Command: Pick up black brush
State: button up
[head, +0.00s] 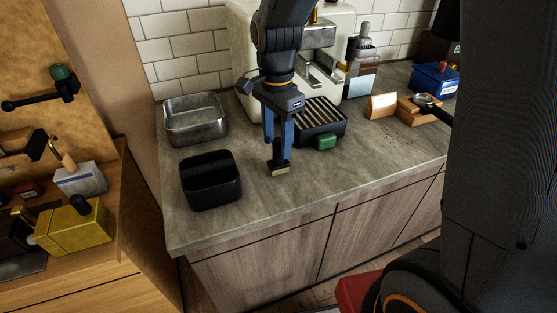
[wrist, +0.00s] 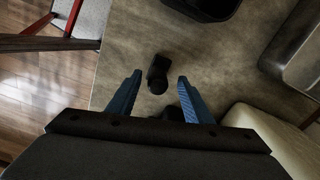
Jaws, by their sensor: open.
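The black brush (head: 278,163) stands on the grey counter near its front edge, dark handle up and pale bristles at the bottom. It also shows in the wrist view (wrist: 158,70) as a dark shape lying between the blue fingertips as seen from above. My gripper (head: 277,142) is open and points down over the brush, with its two blue fingers apart. The fingers partly overlap the upper handle in the head view, so contact is unclear. In the wrist view the gripper (wrist: 160,77) holds nothing visible.
A black open bin (head: 211,199) stands left of the brush, with a metal bin (head: 195,125) behind it. The espresso machine's slatted tray (head: 322,115) and a green block (head: 325,142) are close on the right. The counter's front edge is near; bare counter lies farther right.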

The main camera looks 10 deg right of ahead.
aim_at(278, 156)
jog(key=shift+s+f+p, duration=0.15)
jog(key=shift+f+p, duration=0.7)
jog(key=shift+f, duration=1.75)
jog(key=shift+c, duration=0.4)
grip_shut()
